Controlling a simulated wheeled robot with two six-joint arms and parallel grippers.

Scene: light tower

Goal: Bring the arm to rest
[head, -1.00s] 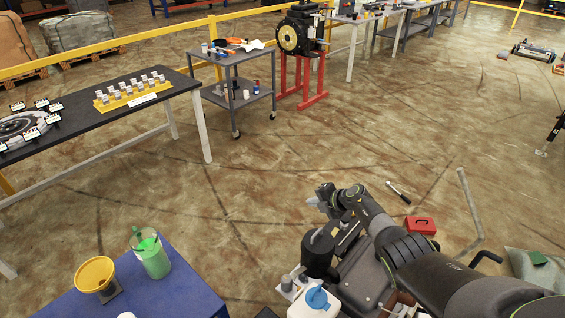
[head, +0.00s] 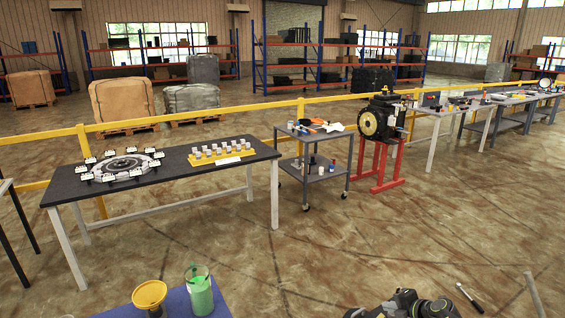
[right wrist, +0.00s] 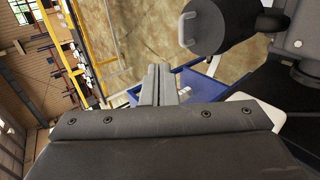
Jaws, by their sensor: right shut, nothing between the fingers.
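My right gripper (right wrist: 158,85) shows in the right wrist view with its two grey fingers together and nothing between them. In the head view only the top of my right arm (head: 405,303) shows at the bottom edge, right of centre. Its lower part is cut off by the frame. The arm is over the floor, to the right of the blue table. My left gripper is in neither view.
A blue table (head: 170,302) at the bottom left carries a yellow bowl (head: 150,294) and a green pitcher (head: 201,296). A black workbench (head: 160,181) and a grey cart (head: 327,176) stand beyond. Open floor (head: 330,250) lies between.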

